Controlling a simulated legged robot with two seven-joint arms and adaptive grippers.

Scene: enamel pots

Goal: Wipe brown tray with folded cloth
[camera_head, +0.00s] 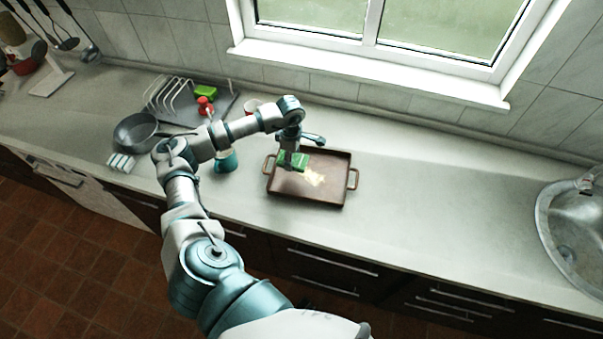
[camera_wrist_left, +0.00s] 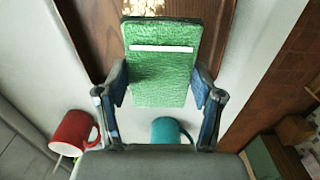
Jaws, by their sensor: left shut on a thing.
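The brown tray (camera_head: 322,204) lies on the counter with a handle at each side. A pale yellowish smear (camera_head: 314,177) is on its middle. It also shows at the top of the left wrist view (camera_wrist_left: 88,28). The folded green cloth (camera_head: 299,161) is over the tray's far left part, left of the smear. My left gripper (camera_head: 289,158) is shut on the cloth. In the left wrist view the cloth (camera_wrist_left: 165,70), with a white stripe, sits between both fingers. I cannot tell whether it touches the tray. My right gripper is not in view.
A teal mug (camera_head: 225,162) stands close left of the tray. The counter right of the tray is clear up to the sink (camera_head: 575,240).

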